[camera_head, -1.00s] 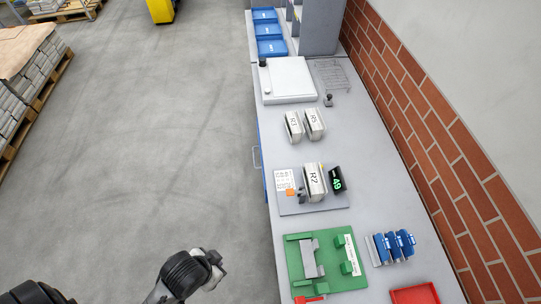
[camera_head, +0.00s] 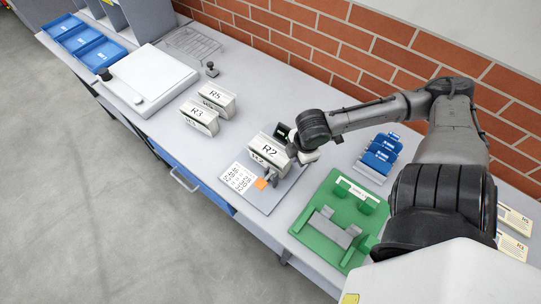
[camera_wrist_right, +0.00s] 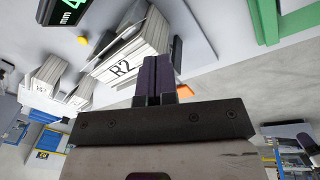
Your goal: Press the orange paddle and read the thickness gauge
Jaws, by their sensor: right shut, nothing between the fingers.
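The bundle marked R2 (camera_head: 268,150) sits in the thickness gauge (camera_head: 287,186) on the workbench. The orange paddle (camera_head: 261,184) is at the gauge's front, beside a printed code card (camera_head: 238,178). My right gripper (camera_head: 271,177) is shut and empty, its fingertips close to the paddle. In the right wrist view the shut dark fingers (camera_wrist_right: 158,78) partly cover the orange paddle (camera_wrist_right: 185,118); whether they touch it I cannot tell. The gauge's display (camera_wrist_right: 66,10) shows a green 4 and "mm", cut off by the frame edge. In the head view the display (camera_head: 283,132) is mostly hidden. My left gripper is out of view.
Bundles R3 (camera_head: 199,116) and R5 (camera_head: 216,97) stand left of the gauge. A green fixture (camera_head: 325,243) and blue blocks (camera_head: 380,153) lie to the right. A white plate device (camera_head: 150,78) and blue trays (camera_head: 80,38) are further left. A brick wall (camera_head: 330,40) bounds the back.

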